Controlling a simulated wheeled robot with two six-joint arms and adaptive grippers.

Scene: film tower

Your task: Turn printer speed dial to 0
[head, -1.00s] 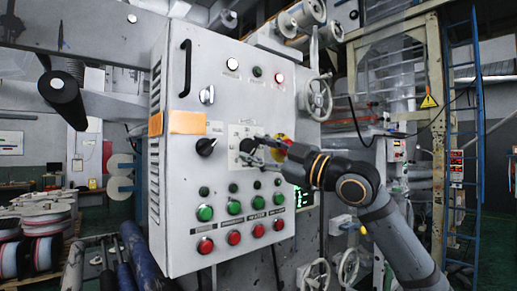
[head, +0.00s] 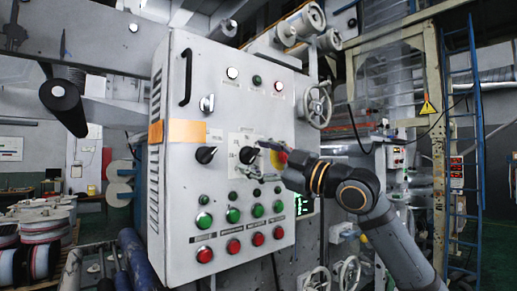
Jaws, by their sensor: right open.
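A grey control cabinet (head: 222,115) fills the middle of the head view. Two black rotary dials sit on its front: a left dial (head: 206,154) and a right dial (head: 248,155) on a pale scale plate. The labels are too small to read, so I cannot tell which is the printer speed dial or its exact setting. My right gripper (head: 257,159) comes in from the right and is open. Its fingers are close to the right dial, partly covering its plate; I cannot tell whether they touch. My left gripper is not in view.
Rows of green buttons (head: 233,215) and red buttons (head: 233,246) lie below the dials. A black handle (head: 186,72) and a silver switch (head: 207,103) are higher up. A handwheel (head: 318,105) projects at the cabinet's right side.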

